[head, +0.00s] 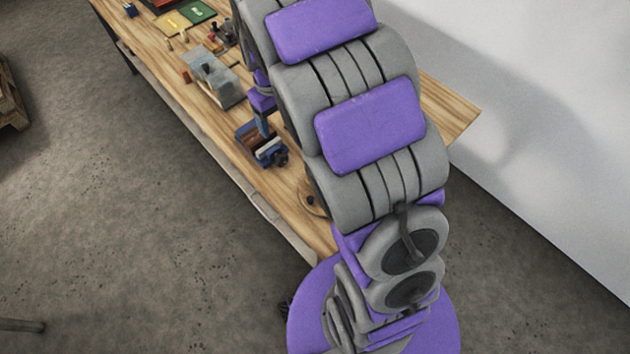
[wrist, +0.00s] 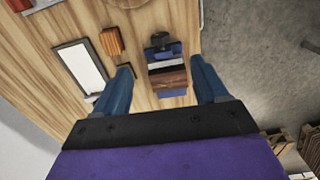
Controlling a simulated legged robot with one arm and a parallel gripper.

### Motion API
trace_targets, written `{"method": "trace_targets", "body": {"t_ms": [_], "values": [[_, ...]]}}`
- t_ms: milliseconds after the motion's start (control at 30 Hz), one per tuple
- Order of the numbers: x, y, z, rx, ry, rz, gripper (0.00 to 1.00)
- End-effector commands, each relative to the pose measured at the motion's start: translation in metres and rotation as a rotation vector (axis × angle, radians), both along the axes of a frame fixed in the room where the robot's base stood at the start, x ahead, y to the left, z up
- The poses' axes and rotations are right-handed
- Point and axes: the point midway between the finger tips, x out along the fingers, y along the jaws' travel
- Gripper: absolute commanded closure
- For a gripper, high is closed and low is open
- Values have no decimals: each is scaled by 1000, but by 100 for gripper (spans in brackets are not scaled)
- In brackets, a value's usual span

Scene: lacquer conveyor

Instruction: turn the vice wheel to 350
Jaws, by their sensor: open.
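The vice (head: 259,147) is a blue body with pale jaws on the wooden workbench, near its front edge. It also shows in the wrist view (wrist: 168,78), top centre. A small dark round part, which looks like the vice wheel (head: 281,159), sits at its near end; in the wrist view it appears as a dark knob (wrist: 160,40) above the vice. My gripper (wrist: 161,67) is open, with one blue finger on each side of the vice in the picture. No contact is visible. In the head view my arm hides most of the gripper. No number or dial is readable.
The wooden workbench (head: 455,105) runs along a pale wall. A grey block-like fixture (head: 216,82) stands beyond the vice, with coloured mats (head: 198,11) farther back. A framed white panel (wrist: 80,66) and an orange block (wrist: 112,41) lie left of the vice. Floor beside the bench is open.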

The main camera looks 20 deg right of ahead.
Motion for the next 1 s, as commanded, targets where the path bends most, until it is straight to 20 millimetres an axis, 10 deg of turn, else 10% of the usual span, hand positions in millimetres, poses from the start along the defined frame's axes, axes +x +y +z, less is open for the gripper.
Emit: {"method": "trace_targets", "body": {"t_ms": [1000], "values": [[-158,-2,31,-4,72,-175,27]]}}
